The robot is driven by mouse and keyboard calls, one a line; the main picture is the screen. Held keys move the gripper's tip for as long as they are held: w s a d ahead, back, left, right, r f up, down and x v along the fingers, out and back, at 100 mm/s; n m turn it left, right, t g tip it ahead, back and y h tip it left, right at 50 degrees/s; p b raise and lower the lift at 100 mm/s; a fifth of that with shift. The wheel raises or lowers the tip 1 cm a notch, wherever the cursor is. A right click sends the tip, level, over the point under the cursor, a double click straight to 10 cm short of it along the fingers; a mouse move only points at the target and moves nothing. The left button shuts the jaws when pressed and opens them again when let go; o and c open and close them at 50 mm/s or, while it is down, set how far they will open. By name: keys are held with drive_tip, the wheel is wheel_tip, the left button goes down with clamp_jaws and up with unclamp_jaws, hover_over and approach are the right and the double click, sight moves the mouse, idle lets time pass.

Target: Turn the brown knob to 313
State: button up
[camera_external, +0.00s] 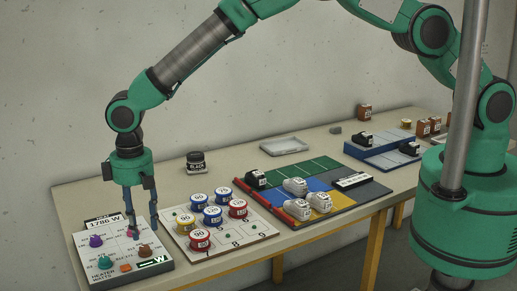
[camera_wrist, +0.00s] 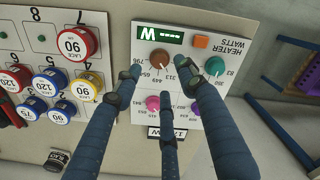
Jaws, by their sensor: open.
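The brown knob (camera_external: 145,250) sits near the front right of the white heater panel (camera_external: 160,266). It also shows in the wrist view as a round brown cap (camera_wrist: 159,58), with small printed numbers around it, upside down there. Its pointer direction is too small to read surely. My gripper (camera_external: 143,214) hangs fingers down over the panel's back right part. In the wrist view, my gripper (camera_wrist: 163,84) has its blue fingers spread apart, with nothing between them. The fingertips lie beside and below the knob in that picture. Whether any touches the panel is unclear.
A teal knob (camera_external: 105,262), purple knob (camera_external: 96,241) and orange button (camera_external: 125,267) share the panel; a pink knob (camera_wrist: 152,103) shows in the wrist view. A board (camera_external: 262,232) with several lace tins stands close right. A black jar (camera_external: 195,162) stands behind.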

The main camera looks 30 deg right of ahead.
sight(144, 247)
wheel_tip(144, 247, up, 6)
drive_tip(key=shift+r, duration=0.15)
idle(0.5)
idle(0.3)
